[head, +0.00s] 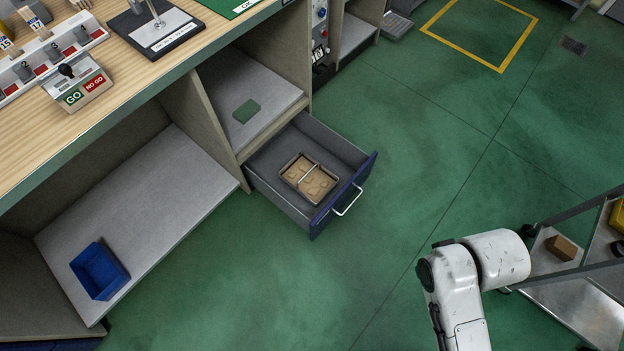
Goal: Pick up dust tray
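No thing here is marked as the dust tray, and I cannot tell for sure which one it is. A small tan tray (309,178) with a divider and brown contents lies in the open drawer (350,155) under the bench. A blue open bin (100,271) stands on the lower grey shelf at the left. A flat grey tray-like piece (397,26) shows low beside the cabinets at the top. My white arm reaches in at the lower right, over the floor and apart from all of these. My gripper is out of the picture.
The wooden bench (130,75) with gauges and a GO/NO GO block runs along the upper left. The blue-fronted drawer juts out over the green floor. A metal cart (590,305) with a brown block (561,247) stands at the right. The floor between is clear.

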